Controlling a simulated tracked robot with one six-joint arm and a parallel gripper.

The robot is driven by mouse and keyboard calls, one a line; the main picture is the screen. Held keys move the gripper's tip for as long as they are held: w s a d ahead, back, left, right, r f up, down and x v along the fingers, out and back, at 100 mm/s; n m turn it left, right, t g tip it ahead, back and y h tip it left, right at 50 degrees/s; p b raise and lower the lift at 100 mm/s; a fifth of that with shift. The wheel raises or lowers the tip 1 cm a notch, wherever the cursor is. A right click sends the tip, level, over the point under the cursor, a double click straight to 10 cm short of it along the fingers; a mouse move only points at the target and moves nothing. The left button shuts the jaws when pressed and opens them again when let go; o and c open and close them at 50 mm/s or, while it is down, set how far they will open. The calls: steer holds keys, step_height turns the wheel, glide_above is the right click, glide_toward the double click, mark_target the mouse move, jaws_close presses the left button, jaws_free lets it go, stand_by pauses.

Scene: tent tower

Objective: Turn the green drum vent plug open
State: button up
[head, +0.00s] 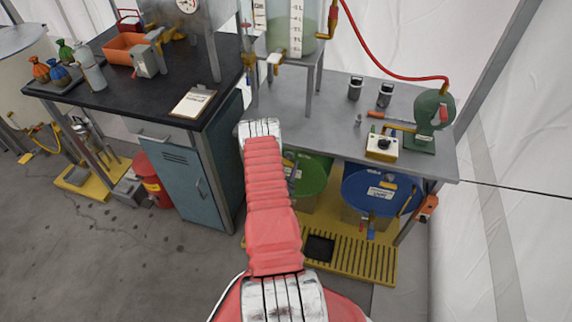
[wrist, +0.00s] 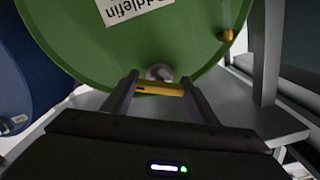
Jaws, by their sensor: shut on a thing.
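The green drum (wrist: 110,45) fills the top of the wrist view, with a white label on its face. In the head view the green drum (head: 313,178) lies under the bench, partly behind my arm. Near its lower edge in the wrist view is a round grey fitting with a yellow bar handle (wrist: 158,89), which looks like the vent plug. The bar lies crosswise. My gripper (wrist: 160,82) has one finger at each end of the bar and is shut on it. My gripper is hidden behind my arm in the head view.
A blue drum (head: 382,192) lies right of the green one, above a yellow grated tray (head: 350,258). A second yellow piece (wrist: 228,35) sits on the green drum's edge. A grey post (wrist: 268,45) stands close by. A teal cabinet (head: 175,165) is on the left.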

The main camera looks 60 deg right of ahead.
steer(key=shift+s, duration=0.2)
steer(key=o, duration=1)
steer(key=shift+o, duration=0.2)
steer(key=shift+w, duration=0.1)
steer(key=shift+a, duration=0.1)
steer(key=s+a, duration=0.2)
steer(key=a, duration=1.1)
steer(key=shift+a, duration=0.25)
